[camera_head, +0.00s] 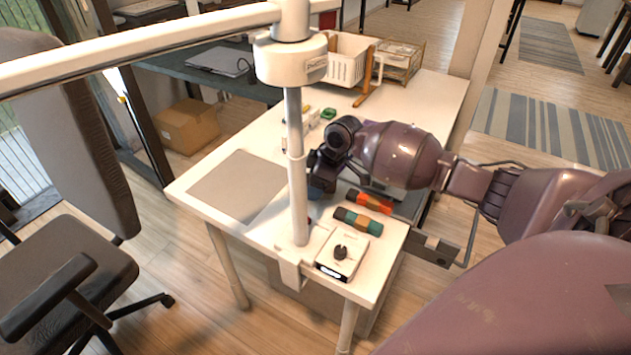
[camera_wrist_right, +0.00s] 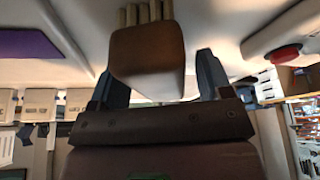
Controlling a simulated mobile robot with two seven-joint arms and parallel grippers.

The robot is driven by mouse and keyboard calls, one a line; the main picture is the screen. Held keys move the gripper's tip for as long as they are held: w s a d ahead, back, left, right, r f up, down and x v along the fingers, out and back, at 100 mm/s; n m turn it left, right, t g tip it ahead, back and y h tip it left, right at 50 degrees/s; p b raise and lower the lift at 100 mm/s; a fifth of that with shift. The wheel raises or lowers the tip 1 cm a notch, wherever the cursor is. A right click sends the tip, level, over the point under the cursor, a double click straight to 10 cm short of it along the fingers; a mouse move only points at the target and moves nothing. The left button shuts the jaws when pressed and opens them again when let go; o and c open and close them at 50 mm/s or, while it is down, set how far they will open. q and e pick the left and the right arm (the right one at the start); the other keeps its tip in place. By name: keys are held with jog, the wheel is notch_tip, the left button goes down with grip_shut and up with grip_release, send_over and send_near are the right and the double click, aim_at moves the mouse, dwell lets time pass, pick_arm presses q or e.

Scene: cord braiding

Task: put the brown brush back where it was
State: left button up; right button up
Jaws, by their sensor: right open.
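The brown brush (camera_wrist_right: 148,62) shows in the right wrist view as a brown block with pale tan tufts at its upper end. It lies between the two dark fingers of my right gripper (camera_wrist_right: 161,76). The fingers are open, and a gap shows on the right side of the block; contact on the left side is unclear. In the head view my right gripper (camera_head: 318,178) is low over the white table (camera_head: 420,110), just right of the pale upright pole. The brush cannot be made out there, hidden by the gripper and pole. My left gripper is not in view.
The pole (camera_head: 295,150) is clamped at the table's front edge. Orange-dark (camera_head: 369,201) and green-dark (camera_head: 358,222) rolls and a white box with a black knob (camera_head: 342,255) lie nearby. A grey mat (camera_head: 237,185) lies left; a white basket (camera_head: 345,62) stands behind.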

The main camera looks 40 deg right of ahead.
jog(key=p+v, duration=0.2)
jog(key=v, duration=0.8)
jog(key=shift+r, duration=0.35)
jog(key=shift+s+d+r, duration=0.15)
jog(key=shift+r, duration=0.2)
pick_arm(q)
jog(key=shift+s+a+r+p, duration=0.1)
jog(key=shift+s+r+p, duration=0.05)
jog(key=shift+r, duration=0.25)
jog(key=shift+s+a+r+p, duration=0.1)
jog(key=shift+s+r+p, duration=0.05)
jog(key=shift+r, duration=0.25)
pick_arm(e)
jog(key=shift+s+d+r, duration=0.1)
jog(key=shift+s+r, duration=0.05)
jog(key=shift+r, duration=0.2)
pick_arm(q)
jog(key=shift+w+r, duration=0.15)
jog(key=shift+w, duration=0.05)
